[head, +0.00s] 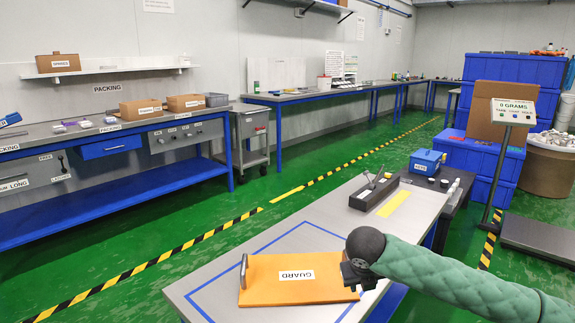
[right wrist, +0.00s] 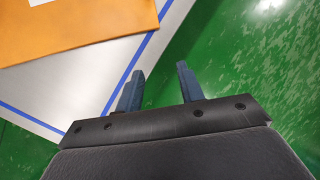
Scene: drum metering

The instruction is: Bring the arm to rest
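My right arm, in a green padded sleeve, reaches in from the right in the head view. Its gripper (head: 356,279) is over the right end of the orange board labelled GUARD (head: 275,290), on the near table (head: 320,225). In the right wrist view the two dark fingers of my right gripper (right wrist: 160,70) stand apart with nothing between them. The orange board (right wrist: 75,25) lies ahead and left of them there, apart from the fingers. Green floor shows to their right. My left gripper is in neither view.
A dark tray (head: 373,193) and a yellow strip (head: 394,204) are at the near table's far end. A blue box (head: 425,163) stands beyond. A scale display reading 0 GRAMS (head: 514,112) stands at right. The packing bench (head: 60,138) is at left, with open green floor between.

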